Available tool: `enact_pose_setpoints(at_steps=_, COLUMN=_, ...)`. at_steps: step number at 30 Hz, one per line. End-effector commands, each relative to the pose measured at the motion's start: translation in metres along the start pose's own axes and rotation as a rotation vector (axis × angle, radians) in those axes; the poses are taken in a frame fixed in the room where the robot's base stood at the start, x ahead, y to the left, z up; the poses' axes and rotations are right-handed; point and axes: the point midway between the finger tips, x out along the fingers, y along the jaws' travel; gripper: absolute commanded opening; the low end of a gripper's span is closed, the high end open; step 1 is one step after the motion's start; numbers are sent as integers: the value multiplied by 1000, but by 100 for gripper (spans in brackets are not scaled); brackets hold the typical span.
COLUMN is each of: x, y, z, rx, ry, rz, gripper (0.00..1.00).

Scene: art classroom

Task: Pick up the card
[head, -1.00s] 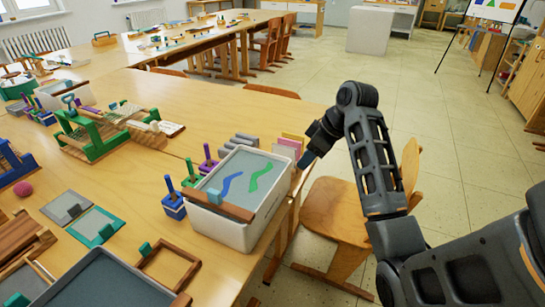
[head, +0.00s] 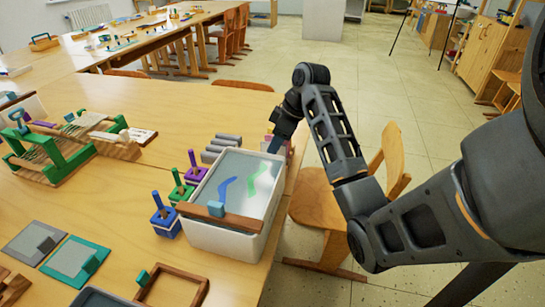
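A small pinkish, card-like piece (head: 291,149) shows at the table's right edge, just behind the white tub. My arm hides most of it, so I cannot tell whether it is a single card or several pieces. My gripper (head: 274,146) points down beside it, at the tub's far right corner. Its fingers are small and dark here, and I cannot tell whether they are open, shut or touching anything.
The white tub (head: 220,240) with blue and green strokes on its surface stands close in front of my gripper. Grey rolls (head: 222,146) lie to the left. Blue, green and purple stamps (head: 165,218) stand beside the tub. A wooden chair (head: 320,200) is below my arm.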

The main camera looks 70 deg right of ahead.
Motion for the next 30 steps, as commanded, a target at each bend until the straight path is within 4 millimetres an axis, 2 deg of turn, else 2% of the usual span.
enact_pose_setpoints(at_steps=3, x=20, y=-1, z=1, rx=1, ry=-1, rz=-3, gripper=37)
enact_pose_setpoints(at_steps=7, x=34, y=-1, z=0, rx=-1, ry=-1, rz=-2, gripper=37)
enact_pose_setpoints(at_steps=16, x=38, y=0, z=0, rx=-1, ry=0, rz=0, gripper=37)
enact_pose_setpoints(at_steps=28, x=38, y=0, z=0, rx=-1, ry=0, rz=0, gripper=0)
enact_pose_setpoints(at_steps=30, x=38, y=0, z=0, rx=-1, ry=0, rz=0, gripper=0)
